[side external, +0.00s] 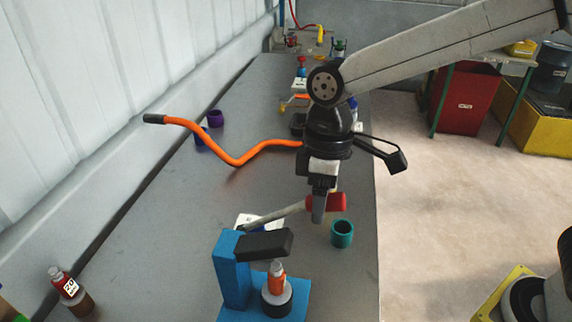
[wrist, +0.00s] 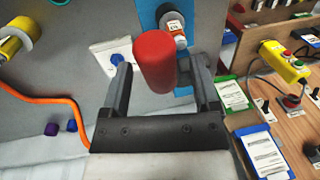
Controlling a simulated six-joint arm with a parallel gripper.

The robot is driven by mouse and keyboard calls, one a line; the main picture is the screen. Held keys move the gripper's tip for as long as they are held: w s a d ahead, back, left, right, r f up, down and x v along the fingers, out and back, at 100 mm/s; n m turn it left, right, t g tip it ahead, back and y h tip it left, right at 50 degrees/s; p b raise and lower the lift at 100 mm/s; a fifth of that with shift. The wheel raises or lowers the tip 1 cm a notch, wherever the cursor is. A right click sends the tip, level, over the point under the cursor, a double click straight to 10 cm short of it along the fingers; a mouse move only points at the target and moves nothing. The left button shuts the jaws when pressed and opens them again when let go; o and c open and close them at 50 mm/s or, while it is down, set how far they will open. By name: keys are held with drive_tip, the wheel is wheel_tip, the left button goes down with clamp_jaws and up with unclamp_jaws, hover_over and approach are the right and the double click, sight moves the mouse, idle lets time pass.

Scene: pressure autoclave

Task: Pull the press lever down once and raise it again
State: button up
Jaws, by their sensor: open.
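The blue press (side external: 232,270) stands at the front of the grey bench with a black head (side external: 263,244). An orange bottle with a grey cap (side external: 277,280) stands under the head. The grey lever rod (side external: 275,216) slopes gently up to the right and ends in a red handle (side external: 338,202). My gripper (side external: 318,208) is at the handle, pointing down. In the wrist view the red handle (wrist: 154,60) lies between the open fingers of my gripper (wrist: 162,75), nearer the right one. Whether a finger touches it is unclear. The press is partly visible at the top there.
A brown bottle (side external: 70,290) stands at lower left. The bench between bottle and press is clear.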

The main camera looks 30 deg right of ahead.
drive_tip(key=shift+c, duration=0.2)
clamp_jaws()
drive_tip(key=shift+r, duration=0.1)
idle(1.0)
